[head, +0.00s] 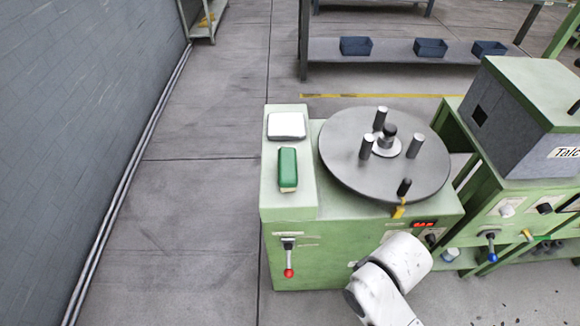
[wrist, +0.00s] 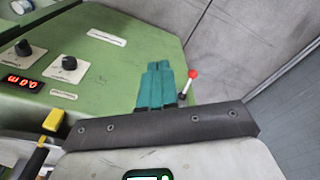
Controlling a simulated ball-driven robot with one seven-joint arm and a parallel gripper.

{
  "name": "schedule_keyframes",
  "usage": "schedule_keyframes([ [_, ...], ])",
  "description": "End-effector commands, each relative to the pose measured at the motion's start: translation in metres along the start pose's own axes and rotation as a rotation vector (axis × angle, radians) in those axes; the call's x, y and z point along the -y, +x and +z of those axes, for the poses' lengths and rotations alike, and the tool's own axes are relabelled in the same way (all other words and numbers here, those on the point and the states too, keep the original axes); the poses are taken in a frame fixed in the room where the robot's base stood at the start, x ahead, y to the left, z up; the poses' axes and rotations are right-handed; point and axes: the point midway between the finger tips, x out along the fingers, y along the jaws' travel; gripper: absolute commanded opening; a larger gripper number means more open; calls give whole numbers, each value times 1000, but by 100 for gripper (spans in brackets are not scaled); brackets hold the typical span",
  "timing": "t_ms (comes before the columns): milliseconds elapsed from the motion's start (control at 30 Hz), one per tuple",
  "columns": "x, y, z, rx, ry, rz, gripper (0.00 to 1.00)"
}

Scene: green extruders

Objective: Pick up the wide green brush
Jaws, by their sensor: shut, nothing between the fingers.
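The wide green brush (head: 288,168) lies on the raised left ledge of the light green machine (head: 285,207) in the head view. Its long side runs from front to back, and a thin pale strip shows under its near end. I do not see the brush in the wrist view. My gripper (wrist: 159,66) shows in the wrist view as two teal fingers close together, shut and empty, in front of the machine's green panel. In the head view my white arm is at the lower middle, in front of the machine, and the gripper itself is not visible there.
A white pad (head: 286,125) lies behind the brush. A large grey turntable (head: 338,146) with upright metal pegs stands to its right. A red-knobbed lever (head: 288,272) sticks out of the machine's front. Open floor lies left of the machine, up to a wall.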

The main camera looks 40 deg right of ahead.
Motion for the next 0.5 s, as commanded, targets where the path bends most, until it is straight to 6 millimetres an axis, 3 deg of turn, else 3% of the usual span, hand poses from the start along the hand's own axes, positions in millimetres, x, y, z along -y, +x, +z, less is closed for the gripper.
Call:
schedule_keyframes([
  [367,0,0,0,0,0,0,0],
  [500,-4,0,-5,-5,5,11,12],
])
